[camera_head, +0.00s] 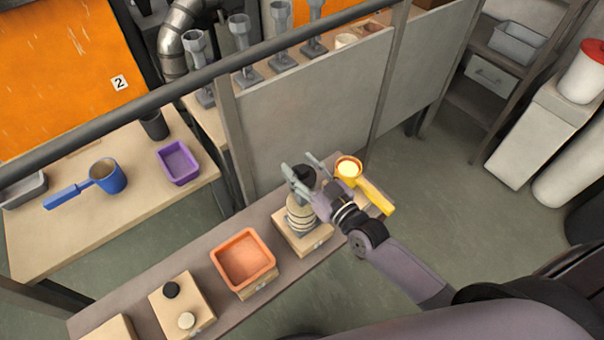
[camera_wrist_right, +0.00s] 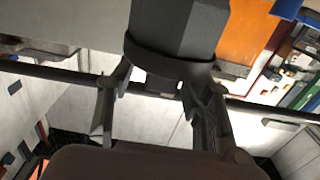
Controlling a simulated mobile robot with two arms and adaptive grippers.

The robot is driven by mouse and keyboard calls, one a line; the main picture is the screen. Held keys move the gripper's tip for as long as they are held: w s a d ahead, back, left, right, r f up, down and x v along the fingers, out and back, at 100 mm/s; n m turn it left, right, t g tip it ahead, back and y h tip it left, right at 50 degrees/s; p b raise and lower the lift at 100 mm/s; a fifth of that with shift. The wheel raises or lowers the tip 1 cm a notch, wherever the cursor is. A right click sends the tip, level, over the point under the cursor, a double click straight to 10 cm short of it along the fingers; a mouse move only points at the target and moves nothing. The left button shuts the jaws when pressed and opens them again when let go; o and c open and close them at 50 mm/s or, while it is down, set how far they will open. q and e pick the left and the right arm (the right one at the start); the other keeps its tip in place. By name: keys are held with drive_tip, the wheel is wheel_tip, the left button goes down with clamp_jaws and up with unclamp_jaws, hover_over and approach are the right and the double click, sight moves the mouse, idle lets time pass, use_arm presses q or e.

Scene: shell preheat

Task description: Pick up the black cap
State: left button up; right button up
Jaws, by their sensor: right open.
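A black cap-like piece (camera_head: 304,174) sits on top of a stack of pale rings (camera_head: 299,214) on a wooden block. My right gripper (camera_head: 303,168) is open, with its fingers on either side of this black piece. In the right wrist view a dark faceted body with a wider rim (camera_wrist_right: 178,30) stands close ahead of the open fingers of the right gripper (camera_wrist_right: 155,88); it looks like the same piece. Whether the fingers touch it, I cannot tell. A small black disc (camera_head: 171,290) lies on another block at the front left. My left gripper is not in view.
A yellow-handled ladle (camera_head: 373,196) lies just right of the gripper. An orange tray (camera_head: 244,261) and a pale knob (camera_head: 186,320) are to the left on the bench. A grey panel (camera_head: 310,105) stands behind. A blue pot (camera_head: 108,177) and purple tray (camera_head: 177,162) are on the far-left table.

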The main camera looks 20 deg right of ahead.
clamp_jaws()
idle(0.5)
drive_tip(key=shift+r, duration=0.1)
